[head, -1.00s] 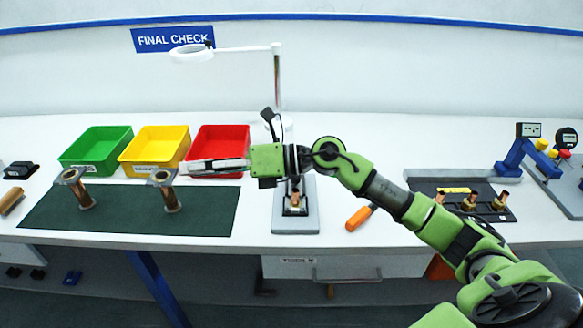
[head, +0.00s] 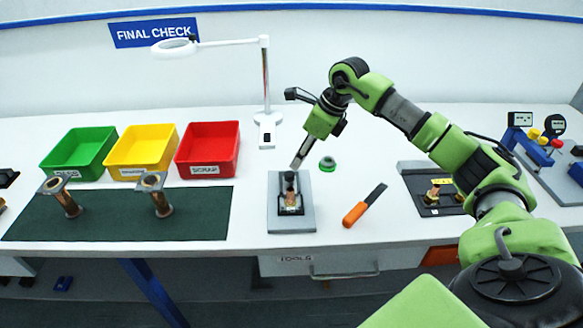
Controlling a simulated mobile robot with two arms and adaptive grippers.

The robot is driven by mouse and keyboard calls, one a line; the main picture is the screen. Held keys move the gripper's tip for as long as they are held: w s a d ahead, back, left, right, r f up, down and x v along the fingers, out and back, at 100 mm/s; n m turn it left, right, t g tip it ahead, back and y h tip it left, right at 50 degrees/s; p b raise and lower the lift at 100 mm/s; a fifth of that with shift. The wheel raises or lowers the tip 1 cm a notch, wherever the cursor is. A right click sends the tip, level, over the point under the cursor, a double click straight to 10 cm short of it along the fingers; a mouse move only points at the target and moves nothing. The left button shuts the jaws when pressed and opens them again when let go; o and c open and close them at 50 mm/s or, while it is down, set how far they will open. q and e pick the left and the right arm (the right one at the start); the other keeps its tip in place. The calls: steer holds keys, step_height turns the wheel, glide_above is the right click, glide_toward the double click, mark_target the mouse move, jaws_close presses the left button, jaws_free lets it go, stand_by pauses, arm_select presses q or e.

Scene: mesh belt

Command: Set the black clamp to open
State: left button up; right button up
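The black clamp (head: 290,181) is on a grey base plate (head: 304,221) near the middle of the bench. A dark knobbed part of it stands up, and a copper-coloured piece (head: 291,200) sits just in front of it. My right gripper (head: 296,164) points down and left, its tips just above and behind the clamp's dark top. Whether they touch it I cannot tell. The fingers show as one narrow bar, so their opening is not visible. My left gripper is not in view.
An orange-handled tool (head: 356,214) lies right of the plate, and a small green ring (head: 327,164) behind it. A green mat (head: 110,222) with two copper-coloured pieces lies left. Green, yellow and red bins (head: 208,164) and a magnifier lamp (head: 266,100) stand behind.

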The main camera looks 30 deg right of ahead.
mark_target(290, 173)
arm_select(q)
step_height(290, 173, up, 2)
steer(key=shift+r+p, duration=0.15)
steer(key=shift+p, duration=0.75)
arm_select(e)
steer(key=x, duration=0.7)
steer(key=shift+w+a+f, duration=0.1)
steer(key=shift+w+f, duration=0.05)
steer(key=shift+f, duration=0.15)
jaws_close()
steer(key=shift+w, duration=0.1)
steer(key=shift+w+d+b, duration=0.4)
steer(key=shift+w+b, duration=0.05)
steer(key=shift+w, duration=0.1)
steer(key=shift+w+d+b, duration=0.35)
steer(key=shift+w+b, duration=0.05)
steer(key=shift+w, duration=0.15)
steer(key=shift+r, duration=0.15)
steer(key=shift+s, duration=0.1)
steer(key=shift+c, duration=0.5)
jaws_free()
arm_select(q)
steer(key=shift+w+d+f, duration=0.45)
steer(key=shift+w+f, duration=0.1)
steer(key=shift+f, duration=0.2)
arm_select(e)
steer(key=shift+o, duration=0.5)
